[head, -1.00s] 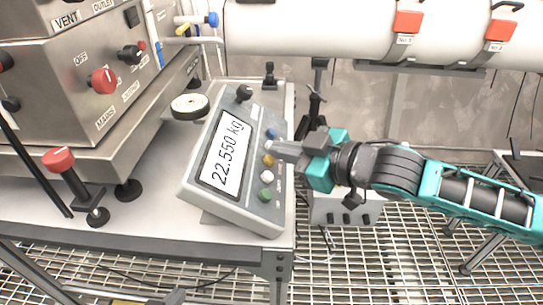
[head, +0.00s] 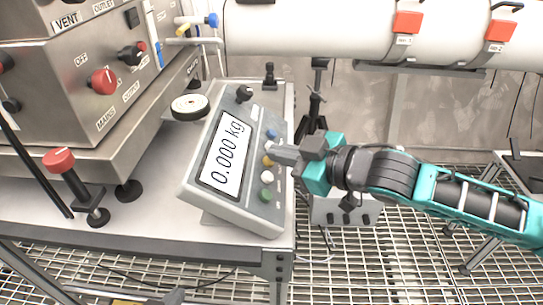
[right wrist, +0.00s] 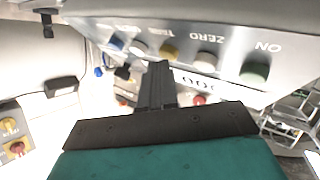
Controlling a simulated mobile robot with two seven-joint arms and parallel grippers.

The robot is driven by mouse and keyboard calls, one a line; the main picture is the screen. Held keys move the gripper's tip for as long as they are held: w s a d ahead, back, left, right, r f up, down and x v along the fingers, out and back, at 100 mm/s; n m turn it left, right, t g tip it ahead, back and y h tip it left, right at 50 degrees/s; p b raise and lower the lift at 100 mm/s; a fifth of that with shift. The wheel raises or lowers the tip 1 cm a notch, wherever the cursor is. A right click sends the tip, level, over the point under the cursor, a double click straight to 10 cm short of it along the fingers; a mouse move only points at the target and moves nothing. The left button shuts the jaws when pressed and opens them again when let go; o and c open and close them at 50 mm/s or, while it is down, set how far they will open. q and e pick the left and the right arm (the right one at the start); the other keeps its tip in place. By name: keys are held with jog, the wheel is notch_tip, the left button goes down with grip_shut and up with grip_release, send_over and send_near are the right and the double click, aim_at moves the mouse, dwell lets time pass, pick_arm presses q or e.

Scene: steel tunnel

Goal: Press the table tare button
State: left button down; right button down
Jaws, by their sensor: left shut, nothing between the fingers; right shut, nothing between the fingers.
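The grey weighing display panel (head: 245,165) sits tilted on the table (head: 150,215) and reads "0.000 kg". Its button column shows a blue button (head: 272,134), a yellow button (head: 267,160), a white button (head: 267,178) and a green button (head: 265,195). Contact cannot be told.
A steel control box (head: 85,80) with red knobs stands at the left. A red-topped post (head: 60,160) and a round white-faced disc (head: 190,105) are near it. A white pipe (head: 320,28) runs across the back. Metal grating (head: 400,270) lies right of the table.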

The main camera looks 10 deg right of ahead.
dwell(0.4)
jog(key=shift+d+r+p, duration=0.2)
jog(key=shift+r+p, duration=0.15)
jog(key=shift+p, duration=0.4)
jog(key=shift+d+r, duration=0.1)
jog(key=d+r+p, duration=0.1)
jog(key=p, duration=0.1)
jog(key=d+r+p, duration=0.1)
jog(key=r+p, duration=0.1)
jog(key=d+r+p, duration=0.1)
jog(key=shift+s+d+r+p, duration=0.1)
jog(key=shift+s+r+p, duration=0.2)
jog(key=shift+s+p, duration=0.1)
dwell(0.3)
